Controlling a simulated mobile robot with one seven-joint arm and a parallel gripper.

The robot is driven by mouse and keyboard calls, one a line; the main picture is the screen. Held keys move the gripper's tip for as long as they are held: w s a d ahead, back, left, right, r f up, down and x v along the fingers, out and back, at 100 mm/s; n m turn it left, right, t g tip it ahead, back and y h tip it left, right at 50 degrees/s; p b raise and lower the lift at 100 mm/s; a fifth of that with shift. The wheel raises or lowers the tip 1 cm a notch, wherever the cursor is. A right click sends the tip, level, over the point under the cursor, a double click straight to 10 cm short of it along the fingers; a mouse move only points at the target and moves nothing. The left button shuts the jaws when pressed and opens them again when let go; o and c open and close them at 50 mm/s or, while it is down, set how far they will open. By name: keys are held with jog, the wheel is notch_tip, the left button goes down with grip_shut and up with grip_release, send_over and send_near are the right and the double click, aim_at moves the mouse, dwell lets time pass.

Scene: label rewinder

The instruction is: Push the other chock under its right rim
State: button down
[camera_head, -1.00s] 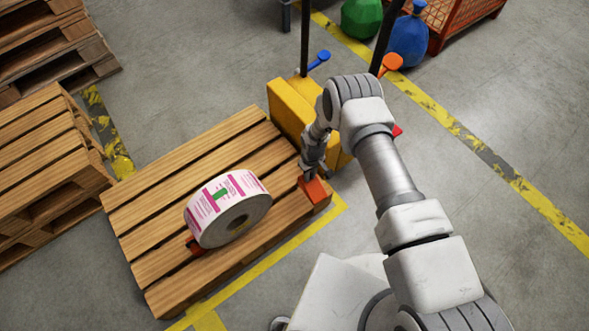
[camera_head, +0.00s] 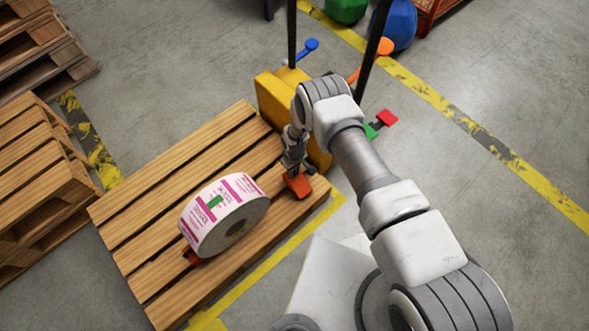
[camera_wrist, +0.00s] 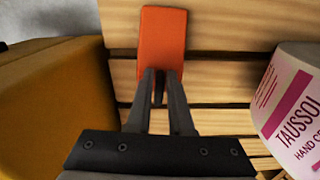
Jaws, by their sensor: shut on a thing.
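The label roll (camera_head: 222,212), white with pink print and a green mark, lies on its rim on the wooden pallet (camera_head: 165,175). It also shows at the right edge of the wrist view (camera_wrist: 298,110). One orange-red chock (camera_head: 190,256) sits at its left rim, mostly hidden by the roll. The other chock (camera_head: 299,186) is orange and held by my gripper (camera_head: 294,170), to the right of the roll with a gap between them. In the wrist view my gripper (camera_wrist: 160,82) is shut on the near end of this chock (camera_wrist: 162,45).
A yellow pallet-truck body (camera_head: 290,110) with dark uprights stands at the pallet's right end, close beside my gripper. Red and green pedals (camera_head: 381,123) stick out behind it. Stacked pallets (camera_head: 40,160) stand at left. Bare pallet slats lie between chock and roll.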

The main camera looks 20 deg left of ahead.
aim_at(295, 177)
jog(key=shift+a+f, duration=0.1)
jog(key=shift+f, duration=0.3)
jog(key=shift+w+r, duration=0.1)
jog(key=shift+f, duration=0.2)
jog(key=c, duration=0.8)
grip_release()
jog(key=shift+r, duration=0.1)
notch_tip(295, 177, up, 17)
jog(key=p, duration=0.7)
jog(key=shift+s+d, duration=0.3)
jog(key=shift+d, duration=0.05)
